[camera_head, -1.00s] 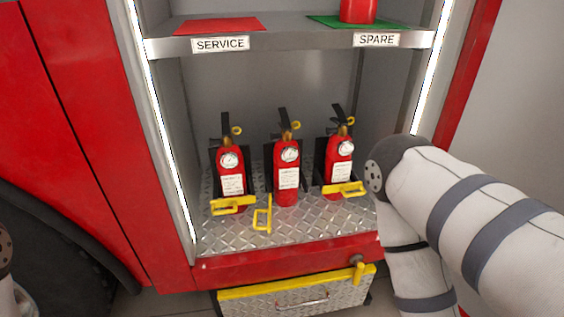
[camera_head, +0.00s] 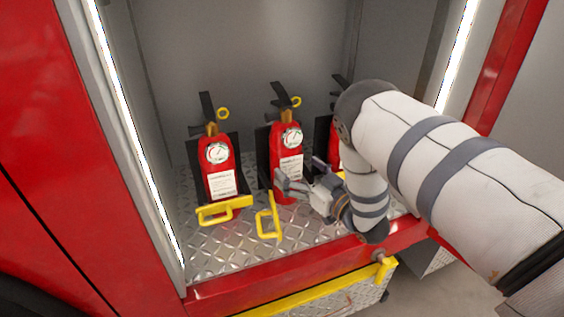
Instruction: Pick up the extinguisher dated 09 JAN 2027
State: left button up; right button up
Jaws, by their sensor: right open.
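Three red extinguishers with gauges and white labels stand upright in black brackets on the locker floor. The left extinguisher (camera_head: 218,168) has a yellow clasp (camera_head: 224,210) across its lower front. The middle extinguisher (camera_head: 287,150) has its yellow clasp (camera_head: 268,217) swung open to the left. The right extinguisher (camera_head: 336,141) is mostly hidden behind my right arm. The dates on the labels are too small to read. My right gripper (camera_head: 294,178) is open at the lower right front of the middle extinguisher; I cannot tell whether it touches. My left gripper is out of view.
The diamond-plate locker floor (camera_head: 215,250) is clear in front of the left extinguisher. Lit side posts (camera_head: 130,120) and the red front sill (camera_head: 260,278) bound the opening. A yellow-edged drawer (camera_head: 340,300) sits below, slightly out.

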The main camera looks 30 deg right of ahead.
aim_at(285, 157)
jog(key=w, duration=0.5)
jog(key=shift+a+r, duration=0.2)
jog(key=shift+r, duration=0.05)
jog(key=c, duration=1.7)
jog(key=shift+w+r, duration=0.15)
grip_shut()
jog(key=shift+r, duration=0.1)
